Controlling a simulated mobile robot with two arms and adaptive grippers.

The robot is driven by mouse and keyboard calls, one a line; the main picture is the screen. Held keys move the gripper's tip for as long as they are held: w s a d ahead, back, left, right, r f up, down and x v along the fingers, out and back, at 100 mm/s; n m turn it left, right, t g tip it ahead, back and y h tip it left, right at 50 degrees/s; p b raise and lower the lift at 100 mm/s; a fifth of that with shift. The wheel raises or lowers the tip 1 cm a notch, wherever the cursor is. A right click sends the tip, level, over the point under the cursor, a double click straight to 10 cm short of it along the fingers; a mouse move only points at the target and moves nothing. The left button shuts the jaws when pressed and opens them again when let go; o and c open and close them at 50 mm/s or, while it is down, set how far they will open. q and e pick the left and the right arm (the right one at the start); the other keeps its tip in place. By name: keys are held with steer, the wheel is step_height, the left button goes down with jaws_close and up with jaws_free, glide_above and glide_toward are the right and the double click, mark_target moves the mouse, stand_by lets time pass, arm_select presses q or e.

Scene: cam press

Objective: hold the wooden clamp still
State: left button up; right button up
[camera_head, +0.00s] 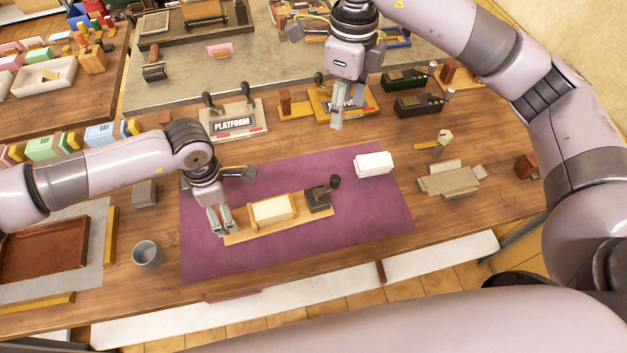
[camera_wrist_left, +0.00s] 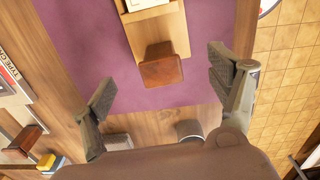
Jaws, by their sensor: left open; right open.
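The wooden clamp is a light wooden board (camera_head: 290,226) on a purple mat (camera_head: 370,221). It carries a pale block (camera_head: 272,209) and a dark lever piece (camera_head: 319,199) at its right end. My left gripper (camera_head: 221,222) is open over the board's left end, fingers pointing down. In the left wrist view, a brown end block (camera_wrist_left: 161,66) on the board (camera_wrist_left: 167,24) shows between the spread fingers, with a gap on each side. My right gripper (camera_head: 337,118) is open and empty, above the far part of the table, near a yellow-based press.
A white stack (camera_head: 374,164) lies on the mat at right. A grey cup (camera_head: 146,254) and a brown tray (camera_head: 45,248) stand at left. A PLATFORM sign (camera_head: 233,122) stands behind the mat. The front of the mat is clear.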

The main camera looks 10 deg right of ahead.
arm_select(q)
step_height(320, 180, up, 12)
stand_by(0.4)
